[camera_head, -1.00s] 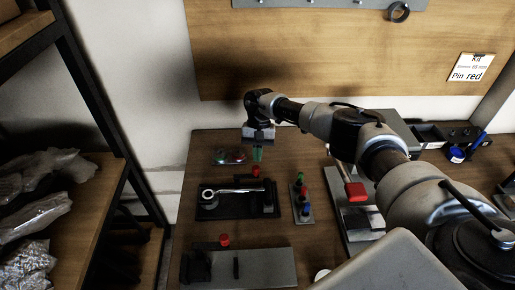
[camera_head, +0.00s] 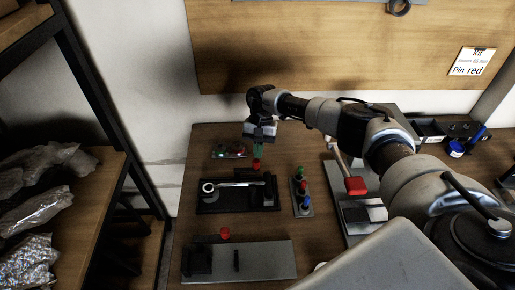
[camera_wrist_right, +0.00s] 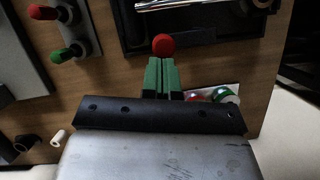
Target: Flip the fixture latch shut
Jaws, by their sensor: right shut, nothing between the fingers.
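My right gripper (camera_head: 257,152) has green fingertips, pressed together and empty. It hangs pointing down at the back of the bench. A round red knob (camera_head: 256,165) is right at the fingertips, by the back right edge of a black fixture (camera_head: 240,205) with a silver bar (camera_head: 237,184) across it. In the right wrist view the knob (camera_wrist_right: 163,45) sits just beyond the fingertips (camera_wrist_right: 162,78); I cannot tell whether they touch. The knob's stem is hidden, so I cannot tell the latch's position. My left gripper is not in view.
A pin plate (camera_head: 302,195) with coloured pins stands right of the fixture. A red-handled lever (camera_head: 355,186) stands farther right. A grey plate (camera_head: 265,262) with black blocks lies in front.

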